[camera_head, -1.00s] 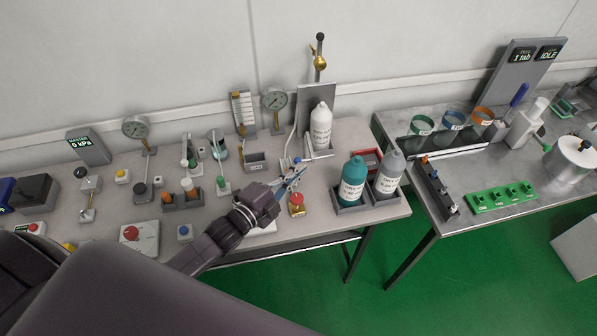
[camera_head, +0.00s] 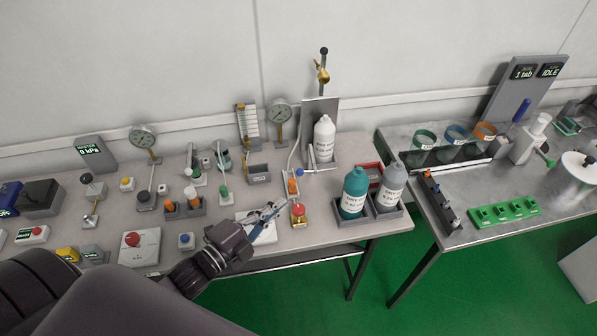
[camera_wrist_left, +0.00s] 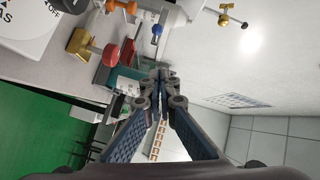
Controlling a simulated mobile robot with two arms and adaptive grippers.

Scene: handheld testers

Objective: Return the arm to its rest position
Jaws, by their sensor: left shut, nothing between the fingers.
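My left gripper (camera_head: 268,212) is shut and empty in the head view. It is above the front part of the left bench (camera_head: 330,228), left of a small brass fitting with a red knob (camera_head: 298,212). In the left wrist view its closed fingers (camera_wrist_left: 161,75) point away from the camera with nothing between them. The brass fitting also shows in the left wrist view (camera_wrist_left: 85,45), left of the fingers. My left arm reaches in from the lower left of the head view. My right gripper is in neither view.
A teal bottle (camera_head: 354,192) and a grey bottle (camera_head: 390,186) stand in holders right of the gripper. A white bottle (camera_head: 323,138) stands behind. A red-button box (camera_head: 139,247) and a blue-button box (camera_head: 186,241) lie left of the gripper. A green strip (camera_head: 503,211) lies on the right bench.

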